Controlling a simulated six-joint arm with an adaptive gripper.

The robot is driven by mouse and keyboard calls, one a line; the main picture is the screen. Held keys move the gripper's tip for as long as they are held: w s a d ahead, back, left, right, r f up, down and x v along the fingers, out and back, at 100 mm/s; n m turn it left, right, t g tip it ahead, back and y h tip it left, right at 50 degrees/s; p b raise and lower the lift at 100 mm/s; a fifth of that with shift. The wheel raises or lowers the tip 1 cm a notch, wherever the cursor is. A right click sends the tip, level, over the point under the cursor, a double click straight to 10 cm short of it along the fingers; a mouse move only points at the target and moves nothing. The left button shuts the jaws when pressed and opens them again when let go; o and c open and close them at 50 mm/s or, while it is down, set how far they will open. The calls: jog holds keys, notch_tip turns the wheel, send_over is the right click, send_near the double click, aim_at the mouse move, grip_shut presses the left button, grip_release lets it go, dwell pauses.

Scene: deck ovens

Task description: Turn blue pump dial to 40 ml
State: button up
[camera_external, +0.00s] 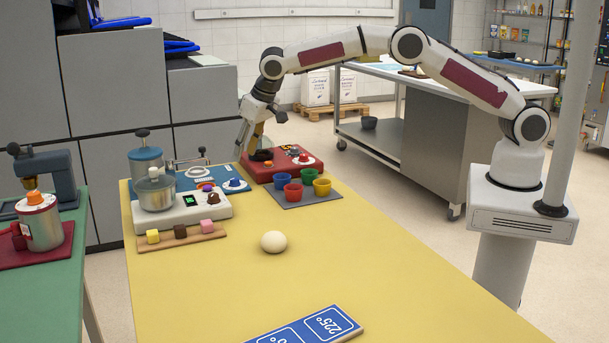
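The blue pump has a blue base plate (218,172) on the yellow table, and a blue canister (147,161) with a black knob on top stands at its left. A small blue dial (235,183) on a white disc sits at the base's right front. Its scale marks are too small to read. My gripper (250,146) points down behind and to the right of the blue dial, apart from it, at the left edge of a red base (284,167). An amber part shows by its fingers, and a dark round piece lies below. Whether the fingers are open or shut is unclear.
A white scale (222,207) with a metal bowl stands in front of the blue base. A red dial (303,159) sits on the red base. Several coloured cups (293,192) stand on a grey mat. A cream ball (273,242) lies mid-table, with clear table around it.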

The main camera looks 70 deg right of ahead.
jog(key=s+d+r, duration=0.6)
jog(key=s+r, duration=0.3)
jog(key=r, duration=0.1)
jog(key=s+d+r, duration=0.6)
jog(key=s+r, duration=0.4)
jog(key=s+d+f+n+h, duration=0.15)
jog(key=s+d, duration=0.35)
jog(key=s, duration=0.7)
jog(key=s+d+n, duration=0.3)
jog(key=s+d, duration=0.2)
jog(key=s, duration=0.7)
jog(key=w+a+f+n+t+h, duration=0.1)
jog(key=w+f+n+h, duration=0.2)
jog(key=w+n, duration=0.65)
jog(key=w+a+f+n+t+h, duration=0.1)
jog(key=w+f+n+h, duration=0.3)
jog(key=w, duration=1)
jog(key=w+a+f+n+t+y, duration=0.1)
jog(key=w+a+f+n+t, duration=0.1)
jog(key=w+a+f+n, duration=0.3)
jog(key=w+a+f+n+t+y, duration=0.2)
jog(key=w+a+f+n, duration=0.3)
jog(key=a, duration=0.5)
jog(key=w+a+f+n+t+y, duration=0.2)
jog(key=w+a+f+n, duration=0.3)
jog(key=a+f+n, duration=0.1)
jog(key=shift+w+a+f, duration=0.25)
jog(key=shift+a+f, duration=0.65)
jog(key=shift+f, duration=0.1)
